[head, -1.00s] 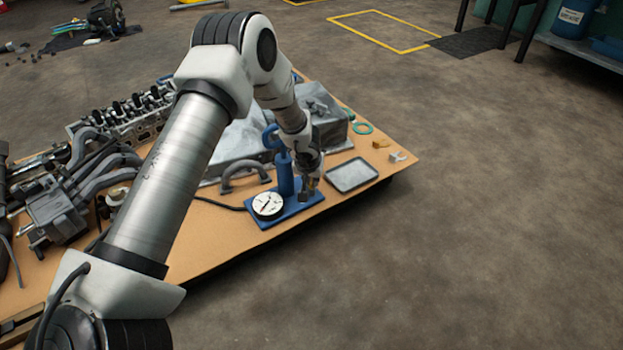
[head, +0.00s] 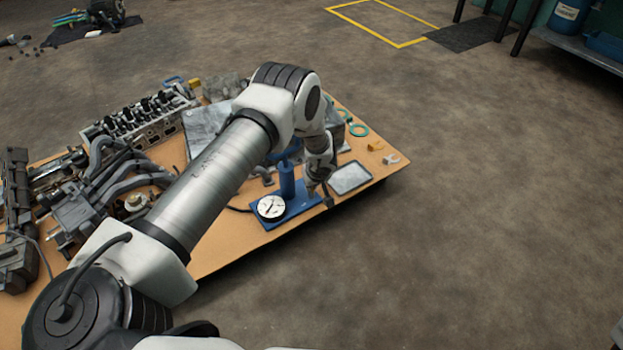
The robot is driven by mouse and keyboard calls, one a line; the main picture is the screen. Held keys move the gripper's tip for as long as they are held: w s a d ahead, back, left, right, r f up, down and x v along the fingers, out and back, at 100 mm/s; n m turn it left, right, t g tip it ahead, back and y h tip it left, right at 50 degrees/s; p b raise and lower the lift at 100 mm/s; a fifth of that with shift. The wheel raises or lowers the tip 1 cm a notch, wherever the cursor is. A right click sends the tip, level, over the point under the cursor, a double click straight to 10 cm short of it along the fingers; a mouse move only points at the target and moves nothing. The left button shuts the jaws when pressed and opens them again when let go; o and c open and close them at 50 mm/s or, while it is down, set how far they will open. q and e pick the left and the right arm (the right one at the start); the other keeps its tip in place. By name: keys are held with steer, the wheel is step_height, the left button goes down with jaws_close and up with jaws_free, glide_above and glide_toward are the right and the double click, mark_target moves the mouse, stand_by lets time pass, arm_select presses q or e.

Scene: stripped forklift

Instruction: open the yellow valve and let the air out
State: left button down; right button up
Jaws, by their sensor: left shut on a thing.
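A blue hand pump (head: 287,180) with a flat blue base stands near the front edge of the board. A round white dial gauge (head: 271,207) sits at the base's left end. My left gripper (head: 328,198) points down at the base's right end, beside the upright cylinder. It is shut, with its fingertips low at the place of the yellow valve. I cannot make out the valve itself; the gripper covers that spot. My left arm hides part of the pump's top. My right gripper is not in view.
A grey tray (head: 351,178) lies close to the right of my gripper. Green rings (head: 358,130) and a small yellow piece (head: 376,145) lie behind it. Engine parts (head: 140,120) crowd the board's left half. The floor to the right is clear.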

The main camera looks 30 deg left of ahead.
arm_select(q)
steer(key=shift+n+g+b, duration=0.4)
steer(key=shift+n+b, duration=0.15)
steer(key=shift+n, duration=0.75)
steer(key=c, duration=1.2)
jaws_free()
steer(key=shift+y, duration=0.3)
steer(key=v, duration=1.2)
steer(key=shift+w, duration=0.1)
